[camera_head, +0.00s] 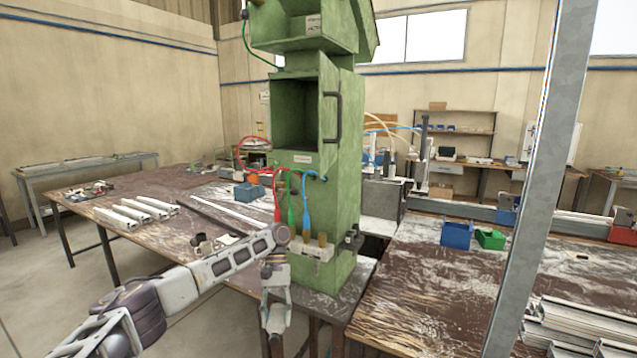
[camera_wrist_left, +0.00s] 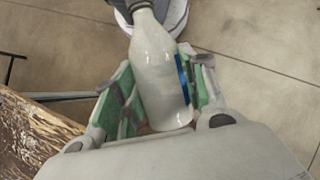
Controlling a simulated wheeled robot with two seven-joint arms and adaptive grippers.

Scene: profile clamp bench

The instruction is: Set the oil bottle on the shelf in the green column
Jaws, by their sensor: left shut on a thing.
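The green column (camera_head: 340,200) stands in the middle of the head view. It has an open upper compartment (camera_head: 290,42) and a dark lower shelf opening (camera_head: 296,115), with a black-handled door (camera_head: 329,75) standing open at its right. My left gripper (camera_head: 274,325) is low in front of the column's base, well below both openings. In the left wrist view its green-padded fingers (camera_wrist_left: 162,85) are shut around the oil bottle, a whitish bottle (camera_wrist_left: 158,65) with a dark cap and a blue mark. I cannot make the bottle out in the head view. My right gripper is not in view.
Red, green and blue hose fittings (camera_head: 291,205) hang on the column's front above a small bracket (camera_head: 312,252). Worktables (camera_head: 400,300) flank the column. A blue bin (camera_head: 456,234) and a green bin (camera_head: 490,239) stand at right. A metal post (camera_head: 540,180) crosses the right side.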

